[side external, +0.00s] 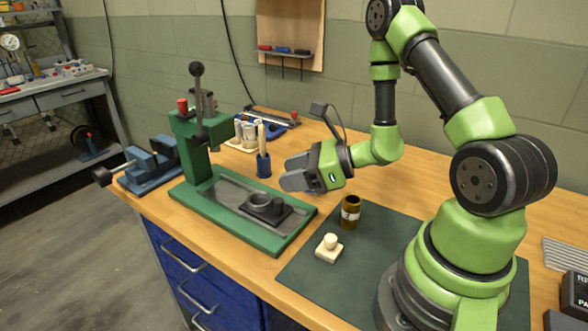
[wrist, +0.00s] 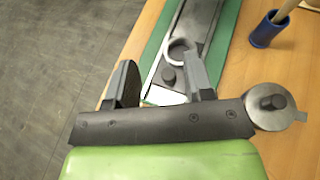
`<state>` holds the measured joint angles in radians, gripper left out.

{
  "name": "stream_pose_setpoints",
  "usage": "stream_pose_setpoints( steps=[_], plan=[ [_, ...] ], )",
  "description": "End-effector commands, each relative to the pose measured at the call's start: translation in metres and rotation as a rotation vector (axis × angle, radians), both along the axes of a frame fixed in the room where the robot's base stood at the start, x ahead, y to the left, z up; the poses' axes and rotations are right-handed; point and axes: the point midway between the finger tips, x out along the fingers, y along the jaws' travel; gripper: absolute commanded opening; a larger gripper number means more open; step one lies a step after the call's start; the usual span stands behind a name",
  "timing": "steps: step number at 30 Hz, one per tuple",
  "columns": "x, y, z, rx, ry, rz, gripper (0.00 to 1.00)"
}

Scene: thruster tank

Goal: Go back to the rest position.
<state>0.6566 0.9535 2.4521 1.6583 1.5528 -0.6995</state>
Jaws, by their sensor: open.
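My gripper (side external: 296,178) is above the bench, just right of the green press. Its fingers point left, towards the press. In the wrist view my gripper (wrist: 163,85) shows its two fingers apart with nothing held between them. Beyond them lies the press bed with a dark ring fixture (side external: 265,206), whose ring also shows in the wrist view (wrist: 181,47). The task names no object to handle.
The green press (side external: 196,140) stands left, with a blue vise (side external: 148,168) beyond it. A blue cup (side external: 263,166) holds a wooden-handled tool behind my gripper. A brown jar (side external: 350,213) and a pale block with a knob (side external: 329,248) stand on the dark mat (side external: 305,277).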

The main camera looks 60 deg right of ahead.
Motion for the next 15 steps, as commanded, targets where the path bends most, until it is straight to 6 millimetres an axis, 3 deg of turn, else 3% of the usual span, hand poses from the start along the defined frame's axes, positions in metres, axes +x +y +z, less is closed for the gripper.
stream_pose_setpoints(
  steps=[15],
  plan=[
    [0.0002,0.0018,0.0101,-0.003,-0.005,0.01,0.48]
  ],
)
